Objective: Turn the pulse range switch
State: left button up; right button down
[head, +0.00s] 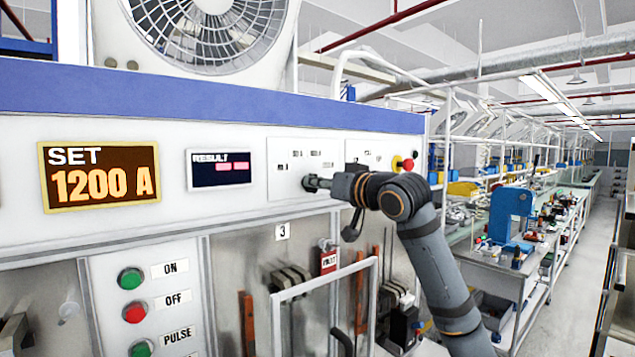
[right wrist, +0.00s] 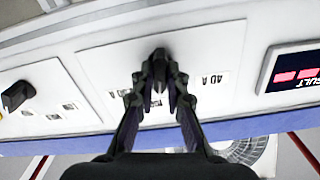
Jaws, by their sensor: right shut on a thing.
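The pulse range switch is a black knob on a white panel plate; it shows in the right wrist view (right wrist: 158,55) between my fingertips. My right gripper (right wrist: 158,82) is shut on it, with one finger on each side. In the head view my right gripper (head: 314,184) reaches the panel from the right, below small printed labels, and mostly hides the knob. A label ending in "0 A" (right wrist: 211,79) shows beside the knob in the wrist view; other labels are partly covered by the fingers. My left gripper is not in view.
A SET display (head: 100,176) reads 1200 A; a RESULT display (head: 220,169) sits right of it. A second black knob (right wrist: 17,96) is on the neighbouring plate. A red button (head: 408,164) is right of my gripper. A metal frame (head: 325,280) stands below.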

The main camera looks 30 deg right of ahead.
jog(key=n+p, duration=0.2)
jog(key=n, duration=0.4)
jog(key=shift+n, duration=0.3)
dwell(0.4)
jog(key=c, duration=1.4)
grip_release()
jog(key=shift+s, duration=0.1)
jog(key=shift+o, duration=0.2)
notch_tip(320, 180, up, 10)
jog(key=shift+a+f, duration=0.1)
jog(key=shift+a, duration=0.05)
jog(key=shift+r, duration=0.2)
jog(key=shift+f, duration=0.1)
